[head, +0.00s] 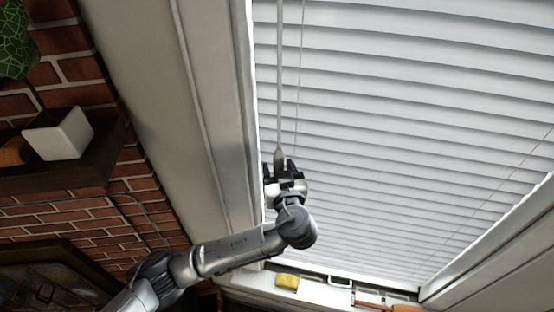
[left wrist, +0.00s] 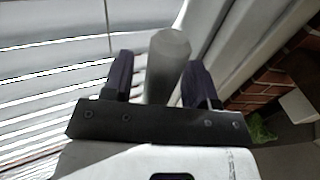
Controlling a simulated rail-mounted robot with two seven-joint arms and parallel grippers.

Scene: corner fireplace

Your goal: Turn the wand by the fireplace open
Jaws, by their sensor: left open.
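The wand (head: 279,90) is a thin grey rod that hangs along the left side of the white blinds (head: 400,110) and widens at its lower end. My left gripper (head: 280,166) is at that lower end, with its fingers pointing up. In the left wrist view, the wand's thick end (left wrist: 168,62) stands between the two dark fingers of my left gripper (left wrist: 163,80), with a gap showing on either side. The gripper is open around it. The blind slats show narrow bright lines between them. My right gripper is not in view.
A brick wall (head: 75,70) and a dark shelf (head: 60,170) with a white pot (head: 60,134) are at the left. A beige window frame (head: 185,110) stands close beside the wand. A thin cord (head: 298,80) hangs just right of the wand. A yellow sponge-like block (head: 287,281) lies on the sill below.

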